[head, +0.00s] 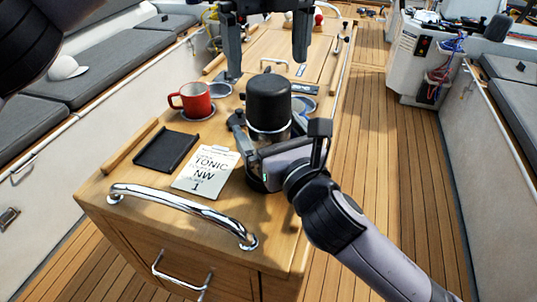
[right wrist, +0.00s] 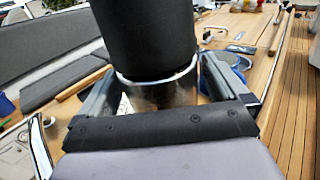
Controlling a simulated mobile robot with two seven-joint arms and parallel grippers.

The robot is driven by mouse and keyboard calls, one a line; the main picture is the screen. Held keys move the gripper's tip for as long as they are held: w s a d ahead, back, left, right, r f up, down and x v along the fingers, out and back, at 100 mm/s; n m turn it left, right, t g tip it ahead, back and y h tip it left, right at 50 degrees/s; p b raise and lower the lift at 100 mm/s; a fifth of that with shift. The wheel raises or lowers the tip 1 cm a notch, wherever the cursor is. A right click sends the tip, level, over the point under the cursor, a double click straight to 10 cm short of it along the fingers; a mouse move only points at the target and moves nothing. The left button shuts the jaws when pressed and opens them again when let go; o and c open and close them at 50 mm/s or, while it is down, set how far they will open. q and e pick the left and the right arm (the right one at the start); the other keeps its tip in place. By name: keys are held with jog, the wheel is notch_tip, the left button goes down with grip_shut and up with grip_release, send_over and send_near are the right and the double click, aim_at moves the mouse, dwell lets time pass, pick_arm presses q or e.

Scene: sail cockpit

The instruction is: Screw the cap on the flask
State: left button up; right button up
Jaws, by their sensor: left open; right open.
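The flask (head: 269,134) stands upright on the wooden cockpit table, its shiny lower body partly hidden by my right gripper. A black rounded cap (head: 268,98) sits on top of it; I cannot tell how tightly. In the right wrist view the black cap (right wrist: 146,35) fills the top, above the steel body (right wrist: 160,93). My right gripper (head: 268,127) is open, its fingers on either side of the flask's body; contact is unclear. My left gripper (head: 267,68) is open and empty, pointing down from above, its fingers spread wider than the cap.
A red mug (head: 196,98) stands left of the flask. A black tray (head: 165,150) and a printed notepad (head: 206,169) lie nearer the front. A steel grab rail (head: 185,206) crosses the table's front edge. The plank floor (head: 397,170) at right is clear.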

aim_at(269, 82)
jog(key=shift+x, duration=1.05)
grip_shut()
pick_arm(q)
jog(key=m, duration=0.4)
jog(key=shift+m, duration=0.3)
jog(key=shift+f, duration=4)
